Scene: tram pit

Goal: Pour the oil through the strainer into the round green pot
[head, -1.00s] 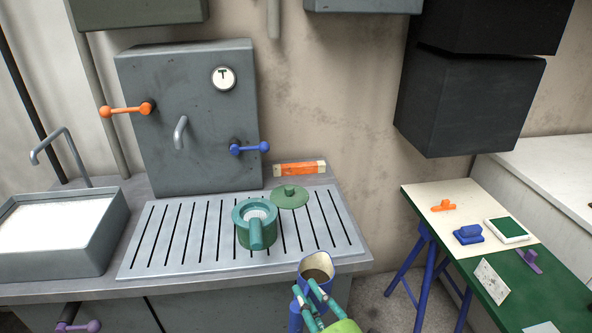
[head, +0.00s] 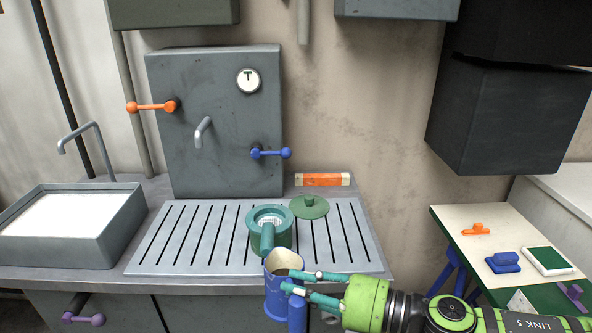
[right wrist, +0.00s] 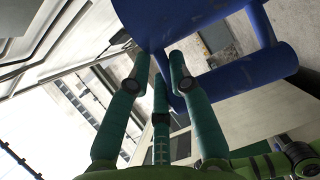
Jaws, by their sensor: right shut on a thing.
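The blue jug (head: 276,294) is upright at the front edge of the counter, in front of the pot; its pale inside shows, but I cannot make out the oil now. My right gripper (head: 312,282) reaches in from the right and is shut on the jug's handle side. In the right wrist view, the blue jug (right wrist: 240,75) fills the upper right beyond the fingers. The round green pot (head: 283,238) stands on the slotted drainboard. The strainer (head: 268,236) sits on its top, its handle pointing forward, close to the jug's rim. My left gripper is not in view.
A green lid (head: 309,207) lies behind and right of the pot on the drainboard (head: 190,250). A grey tank (head: 215,120) with a spout and a sink (head: 75,247) stand behind and left. A side table (head: 480,225) with small tools is right.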

